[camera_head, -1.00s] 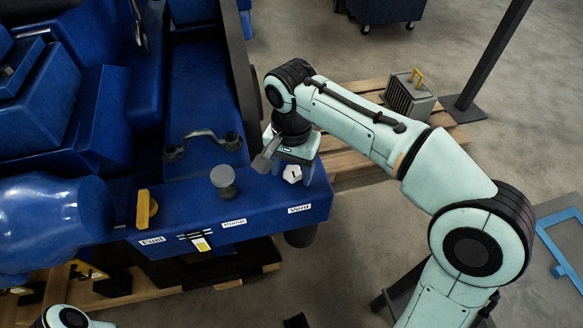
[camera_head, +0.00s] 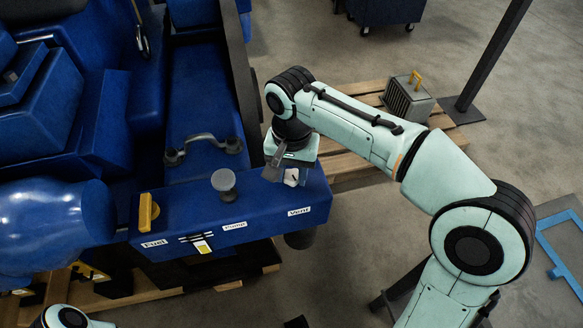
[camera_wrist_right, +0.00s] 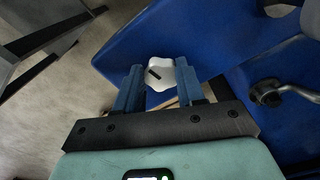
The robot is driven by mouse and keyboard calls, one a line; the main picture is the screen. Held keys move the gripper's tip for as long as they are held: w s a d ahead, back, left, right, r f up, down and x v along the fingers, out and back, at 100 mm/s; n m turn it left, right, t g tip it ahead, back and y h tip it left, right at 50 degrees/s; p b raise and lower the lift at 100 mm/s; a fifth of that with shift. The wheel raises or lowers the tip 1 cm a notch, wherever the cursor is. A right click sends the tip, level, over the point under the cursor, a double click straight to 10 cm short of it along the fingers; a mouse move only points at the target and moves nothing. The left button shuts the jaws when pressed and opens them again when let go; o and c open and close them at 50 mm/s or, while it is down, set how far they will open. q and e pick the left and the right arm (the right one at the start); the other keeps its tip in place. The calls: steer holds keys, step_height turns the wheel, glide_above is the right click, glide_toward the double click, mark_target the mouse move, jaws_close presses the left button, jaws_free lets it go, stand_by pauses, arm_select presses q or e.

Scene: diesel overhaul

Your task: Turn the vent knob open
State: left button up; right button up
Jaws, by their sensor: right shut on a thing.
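The white vent knob (camera_head: 291,177) sits on top of the blue panel, above the label reading "Vent" (camera_head: 299,212). In the right wrist view the knob (camera_wrist_right: 159,74) has a lobed rim and a short black mark on its face. My right gripper (camera_wrist_right: 158,82) is shut on the knob, with one blue-grey finger at each side of it. In the head view my right gripper (camera_head: 284,170) comes down over the knob from above and partly hides it. My left gripper is out of view; only a bit of the left arm shows at the lower left.
On the same blue panel (camera_head: 262,212) stand a grey round pump knob (camera_head: 223,181) and a yellow fuel handle (camera_head: 147,211). A bent grey pipe (camera_head: 204,141) lies behind them. A grey finned box (camera_head: 408,100) rests on the wooden pallet (camera_head: 345,150) at right.

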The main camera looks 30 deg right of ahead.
steer(key=n+p, duration=0.1)
steer(key=n, duration=0.2)
steer(key=shift+d+r+n+p, duration=0.1)
steer(key=shift+r+n+p, duration=0.05)
steer(key=shift+n+p, duration=0.2)
steer(key=n+p, duration=0.1)
steer(key=n, duration=0.3)
steer(key=shift+d+n+p, duration=0.1)
steer(key=shift+n+p, duration=0.15)
steer(key=shift+p, duration=0.15)
steer(key=n+p, duration=0.1)
steer(key=n, duration=0.2)
steer(key=shift+d+n, duration=0.1)
steer(key=shift+n, duration=0.2)
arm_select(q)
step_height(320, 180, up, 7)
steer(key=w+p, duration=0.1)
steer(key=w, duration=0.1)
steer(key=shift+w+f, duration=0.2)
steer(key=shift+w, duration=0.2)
arm_select(e)
steer(key=shift+n, duration=1.9)
steer(key=o, duration=1)
steer(key=shift+o, duration=0.2)
